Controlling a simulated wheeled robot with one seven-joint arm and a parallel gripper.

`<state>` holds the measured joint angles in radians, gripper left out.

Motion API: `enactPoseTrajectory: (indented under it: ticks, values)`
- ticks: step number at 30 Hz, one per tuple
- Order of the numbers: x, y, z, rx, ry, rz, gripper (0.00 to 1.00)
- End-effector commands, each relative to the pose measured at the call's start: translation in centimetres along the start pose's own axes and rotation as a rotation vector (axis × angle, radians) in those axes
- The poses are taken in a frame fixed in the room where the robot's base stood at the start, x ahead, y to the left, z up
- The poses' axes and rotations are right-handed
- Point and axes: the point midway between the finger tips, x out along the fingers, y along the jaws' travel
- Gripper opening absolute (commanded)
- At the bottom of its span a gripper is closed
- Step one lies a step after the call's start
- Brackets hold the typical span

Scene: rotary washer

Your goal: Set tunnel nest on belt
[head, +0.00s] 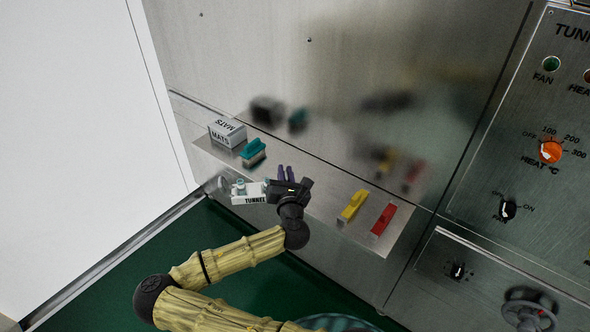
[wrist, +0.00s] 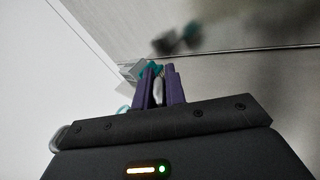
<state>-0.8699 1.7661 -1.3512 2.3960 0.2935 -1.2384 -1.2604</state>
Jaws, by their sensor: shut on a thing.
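The tunnel nest (head: 249,199) is a small white block lettered "TUNNEL" with a pale teal piece on top. In the head view it is just left of my gripper, in front of the shelf's lower edge. My gripper (head: 285,173) points its purple fingers up toward the steel wall. In the wrist view my gripper (wrist: 160,88) is shut on a narrow whitish part, which looks like part of the nest. Most of that part is hidden by the fingers. The belt is not clearly in view.
The metal shelf (head: 318,197) holds a white MATS box (head: 227,134), a teal-topped block (head: 253,152), a yellow block (head: 353,205) and a red block (head: 384,219). A control panel (head: 540,110) is at right. A white panel (head: 75,130) is at left above green floor (head: 110,280).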

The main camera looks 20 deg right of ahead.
Motion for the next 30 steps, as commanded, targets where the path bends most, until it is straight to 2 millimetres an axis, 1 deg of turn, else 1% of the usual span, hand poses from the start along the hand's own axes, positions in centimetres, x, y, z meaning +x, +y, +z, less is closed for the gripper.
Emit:
enactPoseTrajectory:
  ticks: [5,11,15,19,21,24,30]
  values:
    - [-0.2,-0.2,-3.1,0.004,0.018,0.048,0.00]
    - [-1.3,0.2,-8.5,0.008,0.047,0.140,0.00]
    - [-2.8,1.1,-12.1,0.008,0.066,0.206,0.00]
    - [-4.5,2.2,-15.1,0.007,0.081,0.256,0.00]
    - [-5.3,2.9,-16.3,0.007,0.087,0.274,0.00]
    - [-6.2,3.6,-17.3,0.005,0.091,0.290,0.00]
    - [-6.7,3.9,-17.7,0.001,0.093,0.296,0.00]
